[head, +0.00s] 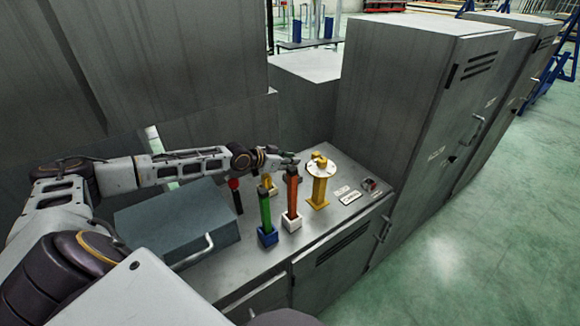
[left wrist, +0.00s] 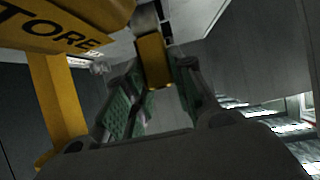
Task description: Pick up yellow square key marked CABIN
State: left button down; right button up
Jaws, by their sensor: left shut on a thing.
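My left gripper (head: 292,161) reaches in from the left above the grey cabinet top, at the left edge of a white disc on a yellow stand (head: 319,190). A small yellow piece (head: 319,159) shows on the disc beside the fingertips. In the left wrist view the fingers (left wrist: 153,88) are shut on a yellow square-edged key (left wrist: 153,60). No CABIN marking is readable on it. My right gripper is not in view.
A green upright piece (head: 265,208) in a blue base and an orange one (head: 292,195) in a white base stand in front of the arm. A grey-blue box (head: 178,222) with a handle lies left. A tall grey cabinet (head: 395,110) rises right.

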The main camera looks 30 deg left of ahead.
pick_arm(q)
notch_tip(320, 180, up, 8)
jog(key=shift+f, duration=0.2)
jog(key=shift+r, duration=0.25)
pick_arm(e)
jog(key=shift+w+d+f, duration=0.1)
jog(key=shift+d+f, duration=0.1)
